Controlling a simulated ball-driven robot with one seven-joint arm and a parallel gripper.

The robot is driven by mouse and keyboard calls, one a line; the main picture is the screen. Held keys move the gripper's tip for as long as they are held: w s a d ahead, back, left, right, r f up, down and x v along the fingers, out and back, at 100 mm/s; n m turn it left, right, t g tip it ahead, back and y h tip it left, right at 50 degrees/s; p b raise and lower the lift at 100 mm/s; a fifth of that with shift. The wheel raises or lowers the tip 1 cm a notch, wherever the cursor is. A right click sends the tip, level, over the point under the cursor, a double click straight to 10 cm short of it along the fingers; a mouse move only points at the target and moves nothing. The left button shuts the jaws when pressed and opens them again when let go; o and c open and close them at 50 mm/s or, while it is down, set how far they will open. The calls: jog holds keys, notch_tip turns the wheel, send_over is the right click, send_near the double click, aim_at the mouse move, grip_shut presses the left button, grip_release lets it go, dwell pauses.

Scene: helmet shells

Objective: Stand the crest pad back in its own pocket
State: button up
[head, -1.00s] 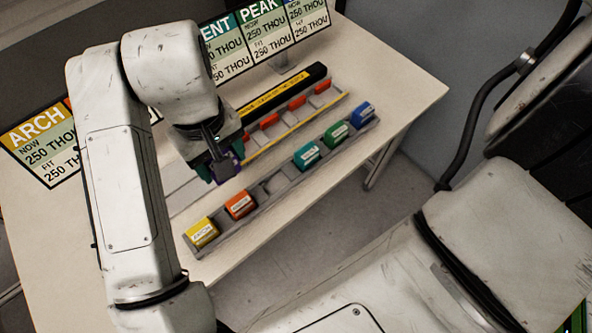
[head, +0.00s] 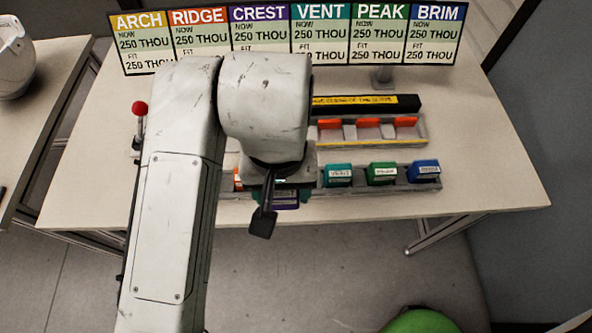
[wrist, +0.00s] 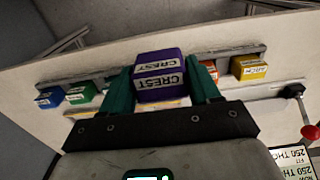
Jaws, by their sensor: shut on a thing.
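The purple crest pad (wrist: 160,66) is held between the two green fingers of my gripper (wrist: 163,90) in the wrist view, its CREST labels showing. In the head view only a little of the crest pad (head: 286,204) shows below my gripper (head: 278,190), at the front tray (head: 310,190), between the orange and teal pads. The crest pocket is hidden behind the pad and my arm. I cannot tell whether the pad touches the tray.
Teal (head: 338,173), green (head: 382,172) and blue (head: 424,170) pads stand right in the tray. Orange (wrist: 211,70) and yellow (wrist: 250,68) pads show in the wrist view. Behind are a rack with red pieces (head: 368,123), a black bar (head: 420,103) and a sign board (head: 334,38).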

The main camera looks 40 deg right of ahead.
jog(key=w+d+f, duration=0.1)
jog(key=d+f, duration=0.1)
jog(key=w+d+f, duration=0.4)
jog(key=f, duration=0.1)
jog(key=shift+w+d+p, duration=0.15)
jog(key=shift+w+p, duration=0.1)
jog(key=shift+p, duration=0.05)
jog(key=shift+w+d+f, duration=0.1)
jog(key=shift+f, duration=0.85)
jog(key=shift+w+d+f, duration=0.1)
jog(key=shift+f, duration=0.8)
jog(key=shift+f, duration=0.1)
jog(key=shift+f, duration=0.1)
jog(key=o, duration=1)
jog(key=shift+o, duration=0.2)
